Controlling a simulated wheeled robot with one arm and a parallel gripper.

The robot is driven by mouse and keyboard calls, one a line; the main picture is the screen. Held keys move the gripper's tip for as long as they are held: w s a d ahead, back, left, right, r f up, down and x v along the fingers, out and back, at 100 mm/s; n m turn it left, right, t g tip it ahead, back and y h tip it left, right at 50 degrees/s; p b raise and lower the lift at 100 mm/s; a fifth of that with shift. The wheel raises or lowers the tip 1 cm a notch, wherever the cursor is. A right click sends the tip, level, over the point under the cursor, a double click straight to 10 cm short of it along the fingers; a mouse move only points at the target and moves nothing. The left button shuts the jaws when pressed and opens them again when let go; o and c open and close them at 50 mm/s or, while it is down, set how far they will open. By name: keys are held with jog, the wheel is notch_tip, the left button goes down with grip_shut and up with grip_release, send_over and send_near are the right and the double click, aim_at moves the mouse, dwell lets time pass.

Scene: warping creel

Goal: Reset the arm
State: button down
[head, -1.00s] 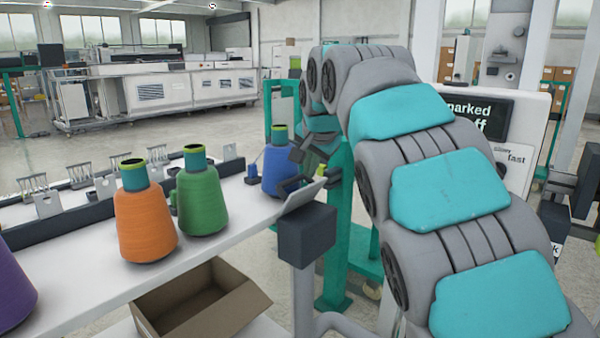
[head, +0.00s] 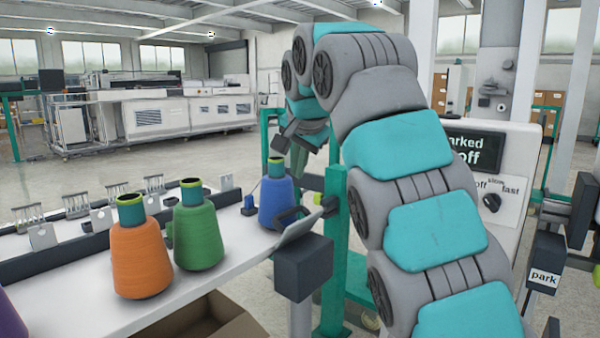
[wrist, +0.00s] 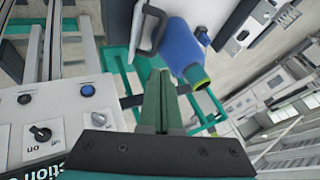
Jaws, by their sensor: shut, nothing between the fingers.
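My arm arches up at the right of the head view and bends over at the top. My gripper shows in the wrist view (wrist: 160,76) with its two greenish fingers together and nothing between them. In the head view the hand end is small and dark, above the blue cone (head: 276,200), and its fingertips are hard to make out. The blue cone also shows in the wrist view (wrist: 180,45), just beyond the fingertips; the gripper appears apart from it.
An orange cone (head: 141,255) and a green cone (head: 198,235) stand on the white shelf (head: 240,240). A cardboard box (head: 205,320) is below. A control panel with a knob (head: 491,203) and a "park" box (head: 543,275) are at right. A teal post (head: 336,240) stands near the arm.

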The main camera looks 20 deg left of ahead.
jog(key=shift+s+r, duration=0.1)
jog(key=shift+r, duration=0.1)
jog(key=s+d+f+g+h, duration=0.1)
jog(key=s+d+f, duration=0.2)
jog(key=d+f, duration=0.35)
jog(key=s+d+f+g+h, duration=0.1)
jog(key=s+d+f, duration=0.2)
jog(key=d, duration=0.7)
jog(key=s+d+f+g+h, duration=0.1)
jog(key=s+d+f+g, duration=0.2)
jog(key=d, duration=0.5)
jog(key=s+d+f+n+g, duration=0.1)
jog(key=s+d+f, duration=0.2)
jog(key=s+f, duration=0.4)
jog(key=s+d+f+n+g, duration=0.1)
jog(key=s+d+f, duration=0.3)
jog(key=s+f, duration=0.4)
jog(key=s+d+f+n+g, duration=0.1)
jog(key=s+d+f, duration=0.2)
jog(key=s+f, duration=0.5)
jog(key=s, duration=0.6)
jog(key=shift+s+d, duration=0.2)
jog(key=shift+s, duration=0.05)
